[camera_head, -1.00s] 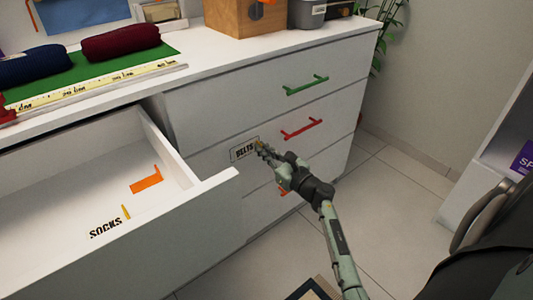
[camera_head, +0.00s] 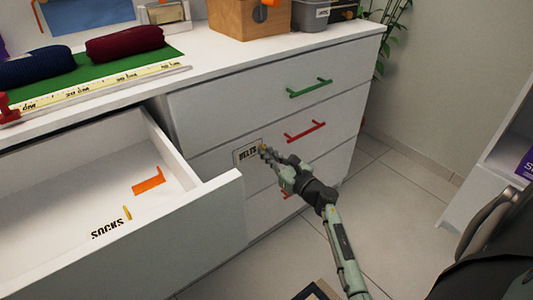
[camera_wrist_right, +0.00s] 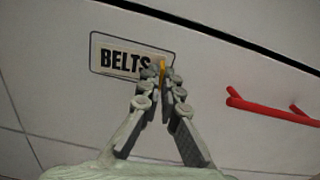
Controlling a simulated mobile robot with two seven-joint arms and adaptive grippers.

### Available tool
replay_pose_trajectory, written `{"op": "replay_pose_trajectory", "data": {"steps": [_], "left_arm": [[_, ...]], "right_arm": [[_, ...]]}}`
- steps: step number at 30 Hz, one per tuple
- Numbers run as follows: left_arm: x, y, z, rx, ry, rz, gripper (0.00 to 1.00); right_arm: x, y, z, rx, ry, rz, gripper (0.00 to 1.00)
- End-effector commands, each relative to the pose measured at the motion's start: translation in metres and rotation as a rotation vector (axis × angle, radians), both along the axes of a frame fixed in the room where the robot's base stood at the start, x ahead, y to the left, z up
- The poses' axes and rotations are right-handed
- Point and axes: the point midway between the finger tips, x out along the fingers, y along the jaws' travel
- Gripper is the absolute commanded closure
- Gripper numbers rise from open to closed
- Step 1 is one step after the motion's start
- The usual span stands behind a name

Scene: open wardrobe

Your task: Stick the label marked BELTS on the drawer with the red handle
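The BELTS label (camera_head: 246,154) is pale with black letters and a yellow tab. It lies over the dark outlined rectangle on the front of the drawer with the red handle (camera_head: 305,131), left of that handle. In the right wrist view the label (camera_wrist_right: 124,60) sits mostly inside the outline, and the red handle (camera_wrist_right: 270,108) is to its right. My right gripper (camera_head: 264,151) is shut on the yellow tab at the label's right end; its fingertips (camera_wrist_right: 164,75) meet there. I cannot tell whether the label is pressed flat. My left gripper is not in view.
An open white drawer (camera_head: 208,192) juts out at the left, with a SOCKS label (camera_head: 108,229) and an orange piece (camera_head: 148,181). A green-handled drawer (camera_head: 309,88) is above the red-handled one. Rolled cloths and boxes stand on top.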

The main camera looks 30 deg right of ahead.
Motion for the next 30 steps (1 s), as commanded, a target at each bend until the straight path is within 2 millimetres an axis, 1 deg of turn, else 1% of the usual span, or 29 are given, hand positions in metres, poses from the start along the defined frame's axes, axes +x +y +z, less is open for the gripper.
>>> {"op": "replay_pose_trajectory", "data": {"steps": [30], "left_arm": [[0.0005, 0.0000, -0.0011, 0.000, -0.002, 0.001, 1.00]], "right_arm": [[0.0052, 0.0002, 0.0002, 0.000, 0.000, 0.000, 1.00]]}}
